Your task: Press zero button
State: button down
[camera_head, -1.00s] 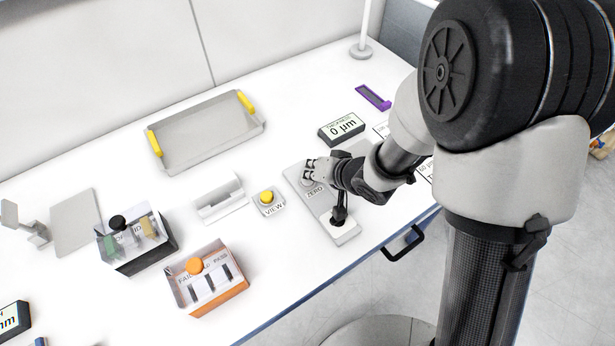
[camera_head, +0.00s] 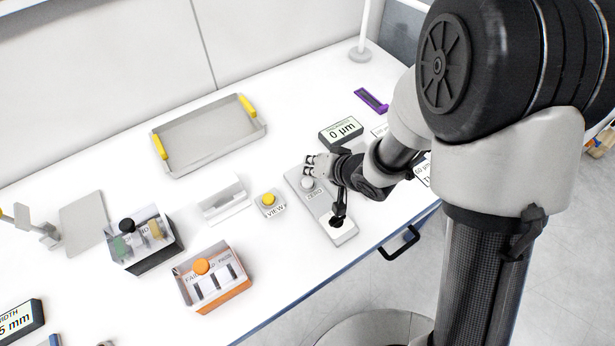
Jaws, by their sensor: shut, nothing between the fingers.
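The ZERO button (camera_head: 307,184) is a pale round button on a long grey gauge base (camera_head: 343,231), with the ZERO label beside it. My gripper (camera_head: 309,168) is shut and empty, with its fingertips at the far edge of the button. I cannot tell whether they touch it. The black post of the gauge stands at the near end of the base, by my wrist. A display box (camera_head: 341,132) behind my gripper reads 0 µm.
A yellow VIEW button (camera_head: 268,200) and a white holder (camera_head: 223,199) stand left of the base. A grey tray (camera_head: 207,141) with yellow handles lies behind. Orange (camera_head: 212,276) and black (camera_head: 146,240) bins stand at left. A purple item (camera_head: 371,100) lies at the back right.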

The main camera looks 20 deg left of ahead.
aim_at(311, 180)
jog(key=shift+r+p, duration=1.65)
jog(key=shift+r, duration=0.2)
jog(key=shift+f, duration=0.1)
jog(key=w+d+r+m+t+h, duration=0.1)
jog(key=d+r+h, duration=0.2)
jog(key=d+r, duration=0.4)
jog(key=w+d+r+t+h, duration=0.2)
jog(key=d+r, duration=0.3)
jog(key=d, duration=0.3)
jog(key=s+d+r+m+g+h+b, duration=0.1)
jog(key=s+d+r+h, duration=0.2)
jog(key=s+d+r, duration=0.45)
jog(key=s+d+r+g, duration=0.1)
jog(key=s+d, duration=0.3)
jog(key=s, duration=1.2)
jog(key=shift+s+r+g, duration=0.15)
jog(key=shift+g, duration=0.65)
